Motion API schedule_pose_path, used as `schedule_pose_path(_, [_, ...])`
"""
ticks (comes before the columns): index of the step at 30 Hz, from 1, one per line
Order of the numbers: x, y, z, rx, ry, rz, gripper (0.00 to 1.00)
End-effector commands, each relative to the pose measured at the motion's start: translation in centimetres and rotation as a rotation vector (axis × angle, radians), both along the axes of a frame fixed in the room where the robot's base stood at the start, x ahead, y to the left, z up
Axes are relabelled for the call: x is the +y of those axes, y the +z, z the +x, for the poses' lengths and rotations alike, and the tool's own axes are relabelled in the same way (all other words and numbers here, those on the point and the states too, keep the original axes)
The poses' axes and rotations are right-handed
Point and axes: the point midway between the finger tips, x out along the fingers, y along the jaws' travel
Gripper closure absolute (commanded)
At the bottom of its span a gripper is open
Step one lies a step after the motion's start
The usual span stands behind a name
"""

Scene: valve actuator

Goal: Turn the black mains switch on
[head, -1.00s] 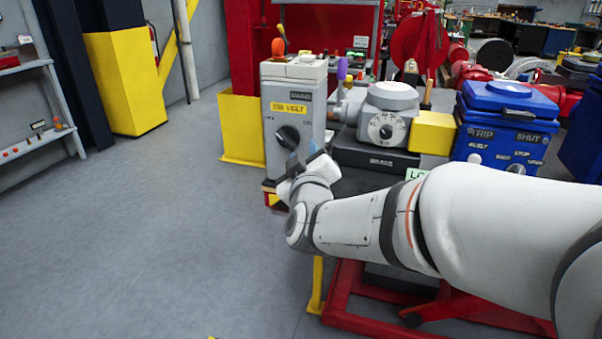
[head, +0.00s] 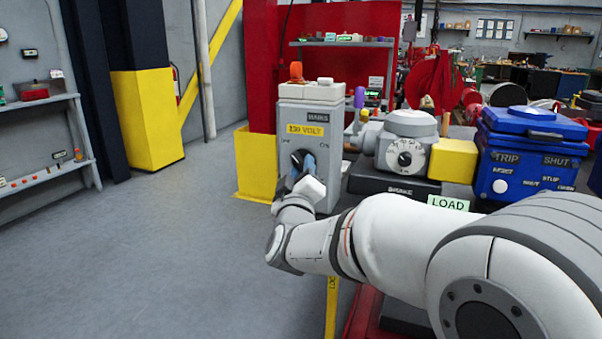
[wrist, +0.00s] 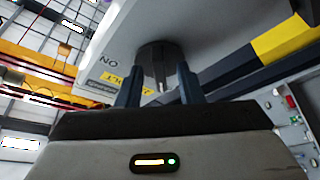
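The black mains switch (head: 297,156) is a round rotary knob on the front of the grey box (head: 315,195) labelled MAINS and 230 VOLT. In the head view my gripper (head: 299,168) is right at the knob, and its blue-grey fingers partly cover it. In the wrist view the knob (wrist: 158,58) shows beyond and between my two fingertips (wrist: 159,88). The fingers are apart, one on each side of the knob's raised ridge. I cannot tell whether they touch it. The knob's exact pointing is partly hidden.
A grey valve unit with a dial (head: 405,155), a yellow block (head: 453,160) and a blue box (head: 525,165) stand right of the mains box. A yellow post base (head: 257,165) is behind it. Open floor (head: 150,260) lies to the left.

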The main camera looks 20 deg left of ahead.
Motion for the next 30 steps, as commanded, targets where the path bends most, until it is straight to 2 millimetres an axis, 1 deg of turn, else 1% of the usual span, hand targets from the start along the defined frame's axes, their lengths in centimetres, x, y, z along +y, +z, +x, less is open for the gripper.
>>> schedule_pose_path(8, [-0.02, 0.05, 0.16, 0.001, -0.001, 0.000, 0.67])
schedule_pose_path(20, [-0.06, 0.04, 0.17, 0.001, -0.001, 0.000, 1.00])
schedule_pose_path(24, [-0.07, 0.04, 0.17, 0.001, -0.001, 0.000, 1.00])
schedule_pose_path(25, [0.23, 0.03, 0.16, 0.000, 0.000, 0.000, 1.00])
schedule_pose_path(30, [0.02, -0.07, 0.17, -0.001, 0.000, 0.012, 1.00])
